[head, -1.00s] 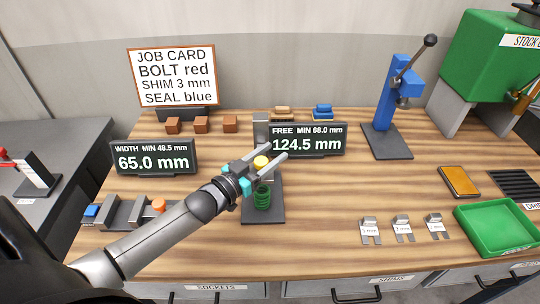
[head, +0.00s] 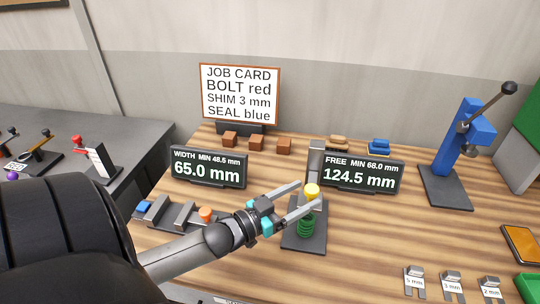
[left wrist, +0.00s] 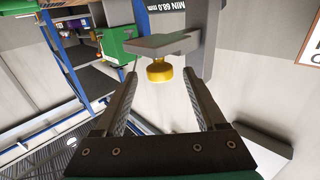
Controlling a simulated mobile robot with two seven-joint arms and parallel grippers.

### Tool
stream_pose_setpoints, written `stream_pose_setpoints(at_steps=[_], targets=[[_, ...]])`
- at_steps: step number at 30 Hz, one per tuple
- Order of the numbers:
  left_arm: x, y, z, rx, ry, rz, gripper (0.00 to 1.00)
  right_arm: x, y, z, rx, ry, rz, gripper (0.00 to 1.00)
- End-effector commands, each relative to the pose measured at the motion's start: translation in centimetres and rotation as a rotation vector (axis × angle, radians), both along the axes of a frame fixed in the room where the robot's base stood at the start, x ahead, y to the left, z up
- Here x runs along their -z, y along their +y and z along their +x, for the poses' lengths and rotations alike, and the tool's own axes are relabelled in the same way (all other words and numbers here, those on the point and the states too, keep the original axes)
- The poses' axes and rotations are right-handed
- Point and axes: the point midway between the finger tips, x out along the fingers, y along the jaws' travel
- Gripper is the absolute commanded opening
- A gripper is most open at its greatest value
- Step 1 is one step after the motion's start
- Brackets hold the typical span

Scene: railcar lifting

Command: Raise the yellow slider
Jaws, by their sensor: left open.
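The yellow slider shows as a round yellow knob (head: 312,191) on the spring stand (head: 292,238), above a green coil spring (head: 306,224). In the left wrist view the yellow knob (left wrist: 159,70) hangs under a flat grey plate (left wrist: 162,45). My left gripper (head: 310,195) is open, with its fingertips to either side of the knob in the picture. In the left wrist view the fingers (left wrist: 159,76) are apart with the knob showing between their tips; I cannot see contact. My right gripper is out of view.
The FREE display (head: 361,176) reads 124.5 mm, behind and right of the stand. The WIDTH display (head: 208,167) stands left. A grey vise-like fixture (head: 178,215) lies beside my left arm. A blue lever press (head: 455,160) stands right.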

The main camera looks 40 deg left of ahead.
Motion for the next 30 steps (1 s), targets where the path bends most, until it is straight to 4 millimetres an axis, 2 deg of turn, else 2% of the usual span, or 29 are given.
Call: stream_pose_setpoints(at_steps=[9,15,21,30], targets=[[0.1,1.1,-4.9,0.0,0.003,0.0,0.73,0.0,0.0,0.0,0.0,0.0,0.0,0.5],[0.0,1.7,-7.2,0.0,0.0,-0.001,0.73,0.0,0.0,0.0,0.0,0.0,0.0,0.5],[-0.1,2.0,-8.3,0.0,-0.002,0.0,0.73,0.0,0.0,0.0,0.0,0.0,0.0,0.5],[-0.1,2.0,-8.4,0.0,-0.002,0.0,0.73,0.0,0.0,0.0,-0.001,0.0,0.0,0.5]])
